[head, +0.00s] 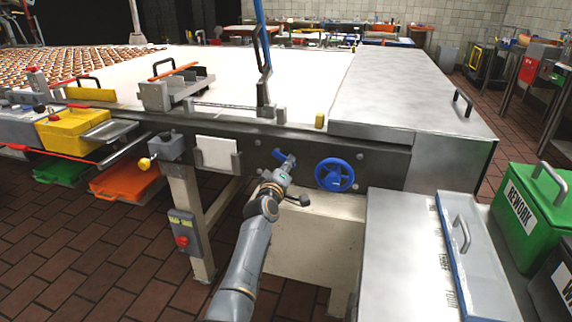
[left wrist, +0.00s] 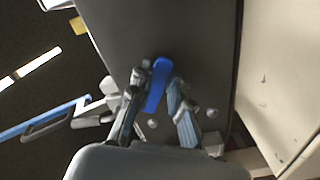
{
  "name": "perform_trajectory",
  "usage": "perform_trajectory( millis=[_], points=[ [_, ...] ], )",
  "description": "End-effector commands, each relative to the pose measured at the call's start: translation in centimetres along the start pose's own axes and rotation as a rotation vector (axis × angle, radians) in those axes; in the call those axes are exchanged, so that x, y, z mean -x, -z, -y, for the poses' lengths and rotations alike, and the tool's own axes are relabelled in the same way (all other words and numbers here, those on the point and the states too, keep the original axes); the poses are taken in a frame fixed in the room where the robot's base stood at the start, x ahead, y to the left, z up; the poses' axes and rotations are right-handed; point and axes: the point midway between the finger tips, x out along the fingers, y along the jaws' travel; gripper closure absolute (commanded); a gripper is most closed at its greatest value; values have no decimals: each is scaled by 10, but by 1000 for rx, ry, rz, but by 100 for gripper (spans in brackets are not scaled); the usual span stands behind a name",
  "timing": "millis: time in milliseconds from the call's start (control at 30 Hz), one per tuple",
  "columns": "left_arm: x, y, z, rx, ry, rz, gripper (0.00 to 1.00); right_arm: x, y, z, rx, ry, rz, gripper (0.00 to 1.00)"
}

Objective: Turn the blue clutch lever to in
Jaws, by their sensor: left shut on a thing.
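The blue clutch lever (head: 280,154) sits on the dark side rail of the machine. It also shows in the left wrist view (left wrist: 160,76), tilted, its rounded upper end clear of the fingers. My left gripper (head: 284,162) reaches up to it from below. In the left wrist view the two fingers (left wrist: 157,104) stand on either side of the lever's lower part, shut on it. The gripper hides part of the lever in the head view. Any in or out marking is too small to read. My right gripper is in neither view.
A blue handwheel (head: 334,175) is on the same rail, just right of my gripper. A white plate (head: 213,153) and a yellow knob (head: 144,163) are to the left. A steel cabinet top (head: 400,235) and green rework bin (head: 516,213) stand at the right.

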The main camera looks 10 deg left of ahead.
Motion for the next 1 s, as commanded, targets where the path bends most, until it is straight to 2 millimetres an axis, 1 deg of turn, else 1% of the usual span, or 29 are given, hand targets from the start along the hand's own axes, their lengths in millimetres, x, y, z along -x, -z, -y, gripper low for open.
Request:
perform_trajectory(
  millis=[200, 567, 600, 667, 700, 733, 1000],
  points=[
    [0, 1, -2, 34, -1, -1, 100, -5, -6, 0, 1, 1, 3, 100],
    [0, 1, -2, 39, -2, -2, 100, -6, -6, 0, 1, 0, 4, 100],
    [0, 1, -2, 39, -2, -2, 80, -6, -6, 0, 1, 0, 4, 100],
    [0, 1, -2, 38, -2, -2, 68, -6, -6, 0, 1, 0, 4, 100],
    [0, 1, -2, 38, -2, -2, 60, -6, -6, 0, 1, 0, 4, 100],
    [0, 1, -2, 37, -2, -1, 58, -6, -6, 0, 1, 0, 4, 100],
    [0, 1, -2, 36, -1, -1, 58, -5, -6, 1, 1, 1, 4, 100]
  ],
)
